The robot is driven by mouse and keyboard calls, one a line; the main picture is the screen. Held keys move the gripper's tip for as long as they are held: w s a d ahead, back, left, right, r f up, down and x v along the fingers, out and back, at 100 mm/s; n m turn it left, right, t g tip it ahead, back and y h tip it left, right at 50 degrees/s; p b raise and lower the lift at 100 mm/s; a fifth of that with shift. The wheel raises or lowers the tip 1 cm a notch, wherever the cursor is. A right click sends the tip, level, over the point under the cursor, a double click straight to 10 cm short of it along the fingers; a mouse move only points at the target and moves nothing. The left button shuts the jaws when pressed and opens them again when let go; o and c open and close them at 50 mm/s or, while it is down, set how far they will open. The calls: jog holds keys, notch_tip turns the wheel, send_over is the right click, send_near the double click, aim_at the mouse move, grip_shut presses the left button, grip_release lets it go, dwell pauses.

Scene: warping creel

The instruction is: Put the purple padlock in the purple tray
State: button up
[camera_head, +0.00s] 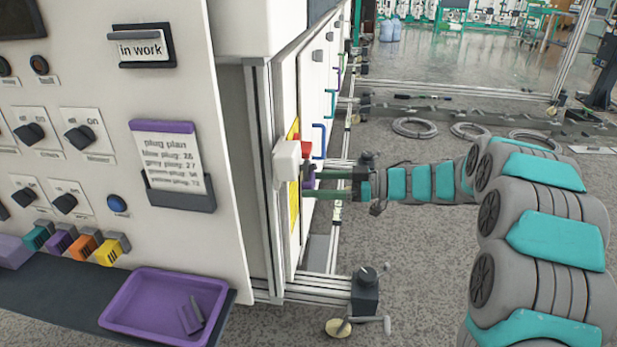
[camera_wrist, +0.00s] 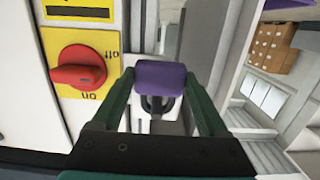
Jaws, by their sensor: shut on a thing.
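My gripper (camera_wrist: 160,84) is shut on the purple padlock (camera_wrist: 162,75) in the wrist view, with one green finger on each side. The padlock's dark shackle shows below its body, close to a pale panel part; I cannot tell whether it is hooked there. In the head view my gripper (camera_head: 316,184) reaches the yellow switch panel, and only a bit of purple shows at its tips. The purple tray (camera_head: 118,318) is on the dark shelf at the lower left, apart from my gripper. A small purple and grey object (camera_head: 190,316) lies in it.
A red rotary switch (camera_wrist: 83,75) on a yellow plate is beside my gripper. The cabinet corner post (camera_head: 262,180) stands between my gripper and the tray. Coloured plugs (camera_head: 82,247) line the panel above the shelf. Cable coils (camera_head: 415,128) lie on the floor behind.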

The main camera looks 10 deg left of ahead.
jog(key=shift+d+r+p, duration=0.1)
jog(key=shift+d+p, duration=0.25)
jog(key=shift+d, duration=0.25)
jog(key=shift+s+d+r+p, duration=0.15)
jog(key=shift+d+p, duration=0.25)
jog(key=shift+d, duration=0.85)
jog(key=shift+w+d+r+p, duration=0.1)
jog(key=shift+d+p, duration=0.3)
jog(key=shift+d, duration=0.8)
jog(key=shift+d, duration=0.1)
jog(key=shift+s+d+r+p, duration=0.15)
jog(key=shift+d+p, duration=0.45)
jog(key=shift+d, duration=0.8)
